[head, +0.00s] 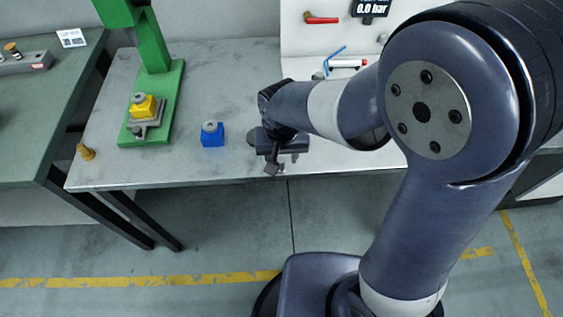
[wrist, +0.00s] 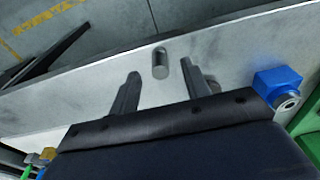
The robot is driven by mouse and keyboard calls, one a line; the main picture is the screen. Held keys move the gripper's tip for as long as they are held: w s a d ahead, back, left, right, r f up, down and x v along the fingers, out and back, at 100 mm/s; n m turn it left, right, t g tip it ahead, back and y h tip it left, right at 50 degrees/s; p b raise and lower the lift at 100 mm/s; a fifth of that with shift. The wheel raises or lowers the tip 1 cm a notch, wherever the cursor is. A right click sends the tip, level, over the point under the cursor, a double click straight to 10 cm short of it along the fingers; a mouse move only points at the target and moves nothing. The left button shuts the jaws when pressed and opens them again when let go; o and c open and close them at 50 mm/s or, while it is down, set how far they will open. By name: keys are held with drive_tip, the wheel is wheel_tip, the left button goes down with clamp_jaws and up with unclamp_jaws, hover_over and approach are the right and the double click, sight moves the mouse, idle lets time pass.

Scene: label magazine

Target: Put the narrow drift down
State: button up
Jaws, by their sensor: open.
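A short grey metal cylinder (wrist: 160,63), which looks like the narrow drift, shows in the wrist view over the table near its front edge. My gripper (wrist: 163,72) is open, with one finger on each side of the cylinder and a visible gap to both. I cannot tell whether the cylinder touches the table. In the head view my gripper (head: 272,168) is low over the front of the table, and the cylinder cannot be made out there. A small round brownish-grey thing (wrist: 213,87) is partly hidden behind the right finger.
A blue block with a grey ring on top (head: 212,135) stands left of my gripper. A green press (head: 152,65) holds a yellow block (head: 143,107). A brass piece (head: 86,152) stands at the table's left front corner. Bare table (head: 215,85) lies behind the blue block.

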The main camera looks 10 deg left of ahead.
sight(281, 160)
drive_tip(key=shift+w+f, duration=0.15)
drive_tip(key=shift+f, duration=0.65)
drive_tip(key=shift+w+f, duration=0.15)
drive_tip(key=shift+f, duration=0.65)
drive_tip(key=shift+c, duration=0.4)
clamp_jaws()
